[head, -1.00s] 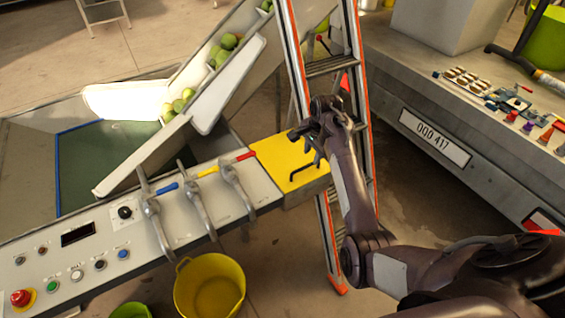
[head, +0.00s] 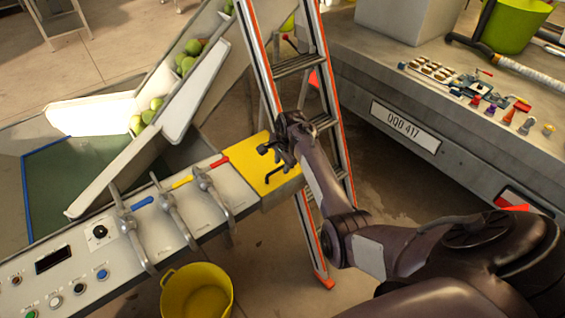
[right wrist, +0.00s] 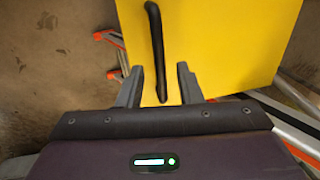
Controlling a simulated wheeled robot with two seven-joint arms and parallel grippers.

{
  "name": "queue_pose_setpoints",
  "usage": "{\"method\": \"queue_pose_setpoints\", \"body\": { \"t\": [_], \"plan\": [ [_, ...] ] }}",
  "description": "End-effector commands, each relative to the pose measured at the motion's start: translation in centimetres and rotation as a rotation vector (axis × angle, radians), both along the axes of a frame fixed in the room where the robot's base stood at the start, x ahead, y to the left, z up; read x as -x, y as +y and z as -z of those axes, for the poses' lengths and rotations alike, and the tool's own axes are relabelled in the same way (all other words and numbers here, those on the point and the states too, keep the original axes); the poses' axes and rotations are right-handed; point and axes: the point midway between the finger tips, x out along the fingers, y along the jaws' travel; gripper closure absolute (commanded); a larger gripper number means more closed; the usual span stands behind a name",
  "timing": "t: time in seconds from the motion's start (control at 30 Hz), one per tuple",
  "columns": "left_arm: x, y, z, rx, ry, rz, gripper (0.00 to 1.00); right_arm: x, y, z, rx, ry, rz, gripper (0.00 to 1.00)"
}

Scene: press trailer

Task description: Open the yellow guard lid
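The yellow guard lid (head: 243,153) lies flat and closed at the right end of the grey control panel. A black bar handle (head: 272,182) stands on it. In the right wrist view the lid (right wrist: 225,45) fills the upper middle, with the handle (right wrist: 156,50) running toward me. My right gripper (head: 267,157) is over the lid near the handle. In the right wrist view its two fingers (right wrist: 160,84) are open, with the near end of the handle between them. I cannot tell whether they touch it. My left gripper is not in view.
An orange-edged ladder (head: 292,66) stands right behind the lid and my right arm. Three levers (head: 163,217) with coloured grips are left of the lid. A yellow bucket (head: 197,292) is on the floor below. A grey trailer bed (head: 365,60) is at the right.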

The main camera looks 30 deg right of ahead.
Motion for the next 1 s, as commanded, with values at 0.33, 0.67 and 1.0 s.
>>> {"method": "queue_pose_setpoints", "body": {
  "t": [0.33,0.67,1.0],
  "plan": [
    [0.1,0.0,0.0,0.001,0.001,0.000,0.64,0.0,0.0,0.0,0.000,0.000,0.000,1.00],
    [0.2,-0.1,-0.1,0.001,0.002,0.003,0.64,-0.1,0.0,-0.4,0.001,0.010,0.000,1.00],
    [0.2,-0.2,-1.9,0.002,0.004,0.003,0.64,-1.0,0.0,-4.2,0.011,0.140,0.000,1.00]
  ]
}}
